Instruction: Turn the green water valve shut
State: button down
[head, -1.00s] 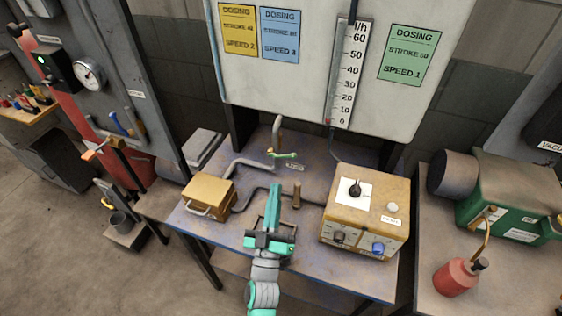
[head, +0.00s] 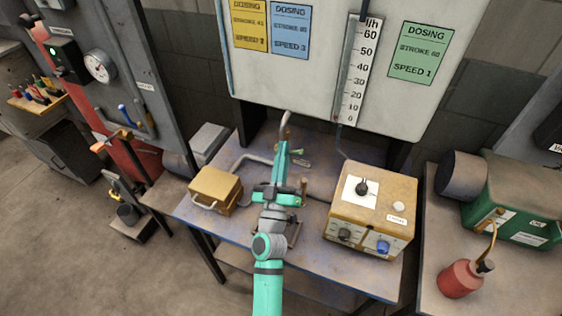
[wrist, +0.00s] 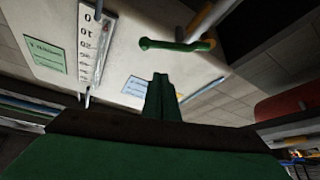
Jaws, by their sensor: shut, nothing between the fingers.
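The green water valve is a short lever handle (wrist: 176,45) with rounded ends on a pipe (wrist: 203,22), ahead of the fingertips in the wrist view. In the head view my gripper (head: 281,147) reaches over the bench in front of the pipe and hides most of the handle; a bit of green (head: 297,152) shows at its right. My gripper's fingers (wrist: 160,80) are together and hold nothing. In the wrist view a gap shows between the fingertips and the handle.
A yellow box with a handle (head: 215,190) stands left of my arm on the bench. A dosing pump unit with knobs (head: 370,212) stands close on the right. Behind is a white board (head: 300,75) with a scale (head: 358,72). A red oil can (head: 460,279) is farther right.

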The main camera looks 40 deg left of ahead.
jog(key=shift+w+d+f, duration=0.25)
jog(key=shift+w+f, duration=0.2)
jog(key=shift+f, duration=0.35)
jog(key=shift+w+d+f, duration=0.2)
jog(key=shift+w+f, duration=0.25)
jog(key=shift+f, duration=0.35)
